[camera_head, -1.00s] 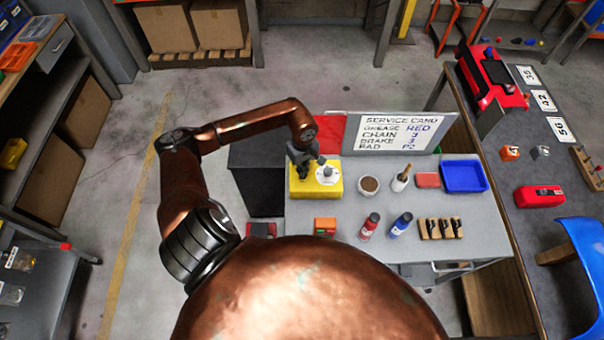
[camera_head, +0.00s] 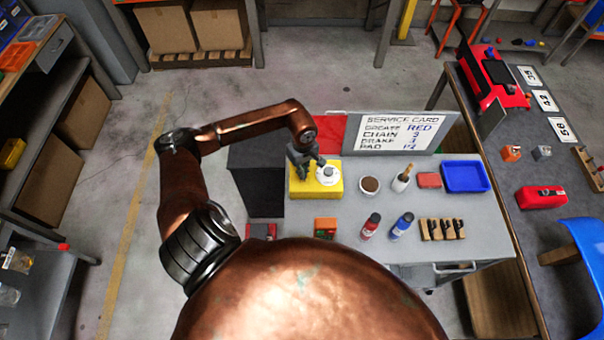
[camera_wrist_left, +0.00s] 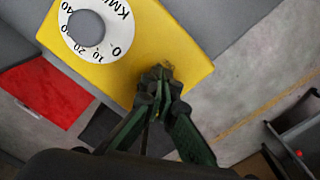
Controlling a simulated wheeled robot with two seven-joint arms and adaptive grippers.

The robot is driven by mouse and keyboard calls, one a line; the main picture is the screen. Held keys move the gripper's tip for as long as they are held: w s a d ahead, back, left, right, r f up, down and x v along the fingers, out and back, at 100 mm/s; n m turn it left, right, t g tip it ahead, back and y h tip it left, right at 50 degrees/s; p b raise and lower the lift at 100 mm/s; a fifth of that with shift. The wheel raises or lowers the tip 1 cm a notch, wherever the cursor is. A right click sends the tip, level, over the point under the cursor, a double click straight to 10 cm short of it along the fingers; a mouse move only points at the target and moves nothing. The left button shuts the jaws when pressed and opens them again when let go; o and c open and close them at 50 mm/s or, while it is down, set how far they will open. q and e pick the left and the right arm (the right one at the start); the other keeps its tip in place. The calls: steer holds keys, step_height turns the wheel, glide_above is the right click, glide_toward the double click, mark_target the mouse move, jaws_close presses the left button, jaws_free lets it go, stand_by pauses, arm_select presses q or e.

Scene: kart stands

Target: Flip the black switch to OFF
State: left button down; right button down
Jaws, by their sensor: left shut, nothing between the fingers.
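The yellow box (camera_head: 332,189) stands at the left end of the grey table, with a white round dial and grey knob (camera_head: 328,174) on top. My left gripper (camera_head: 308,168) is over the left part of the box, pointing down, shut and empty. In the left wrist view its fingertips (camera_wrist_left: 160,80) are together over the yellow top (camera_wrist_left: 188,55), beside the numbered dial (camera_wrist_left: 92,28). I cannot make out the black switch; the fingers cover that part of the box. A small brownish patch shows at the fingertips. Whether they touch anything is unclear. My right gripper is not in view.
A service card board (camera_head: 395,133) stands behind the box. A brown-filled cup (camera_head: 370,185), red bottle (camera_head: 370,226), blue bottle (camera_head: 401,226), blue tray (camera_head: 466,177) and wooden block with black hooks (camera_head: 441,229) are to the right. An orange-and-green item (camera_head: 325,227) lies in front.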

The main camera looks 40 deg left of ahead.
arm_select(q)
steer(key=shift+r+p, duration=0.3)
steer(key=shift+r, duration=0.2)
steer(key=shift+r+p, duration=1)
steer(key=shift+r, duration=1.95)
